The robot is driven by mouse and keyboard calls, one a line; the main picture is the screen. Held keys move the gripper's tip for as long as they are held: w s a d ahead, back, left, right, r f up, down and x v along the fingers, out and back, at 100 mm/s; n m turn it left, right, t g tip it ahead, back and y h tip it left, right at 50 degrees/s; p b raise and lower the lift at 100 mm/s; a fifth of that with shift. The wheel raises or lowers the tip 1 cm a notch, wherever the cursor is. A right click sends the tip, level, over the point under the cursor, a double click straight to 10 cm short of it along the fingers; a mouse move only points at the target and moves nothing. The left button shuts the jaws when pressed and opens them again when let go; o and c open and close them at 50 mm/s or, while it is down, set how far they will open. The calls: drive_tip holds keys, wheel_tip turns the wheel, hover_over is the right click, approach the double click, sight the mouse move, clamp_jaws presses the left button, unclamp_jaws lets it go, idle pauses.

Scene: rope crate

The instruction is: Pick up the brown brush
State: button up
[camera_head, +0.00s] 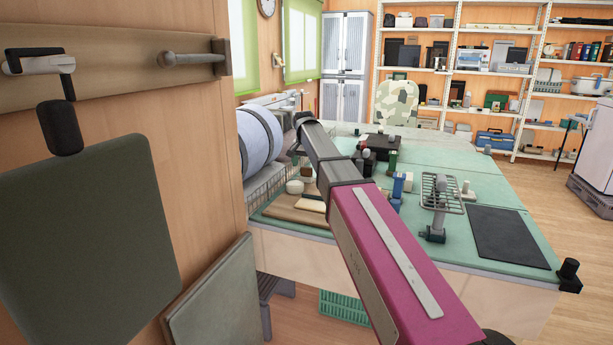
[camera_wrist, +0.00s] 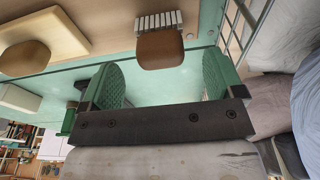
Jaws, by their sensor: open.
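In the head view my arm reaches over the table, and I cannot make out the gripper or the brush clearly.
A second brown rounded piece (camera_wrist: 25,58) and a cream block (camera_wrist: 48,38) lie to the left in the wrist view. A wire basket (camera_head: 262,188) and a blue roll (camera_head: 255,140) flank the table's left side. A dark mat (camera_head: 508,237) lies bare at right.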

sight(306, 167)
drive_tip(key=shift+w+f, duration=0.2)
drive_tip(key=shift+f, duration=1)
drive_tip(key=shift+w+f, duration=0.15)
drive_tip(key=shift+f, duration=1)
drive_tip(key=shift+d, duration=0.1)
drive_tip(key=c, duration=1.1)
drive_tip(key=shift+c, duration=0.2)
drive_tip(key=shift+r, duration=0.1)
wheel_tip(306, 167, up, 10)
drive_tip(key=shift+f, duration=0.1)
drive_tip(key=o, duration=0.4)
drive_tip(key=shift+c, duration=0.9)
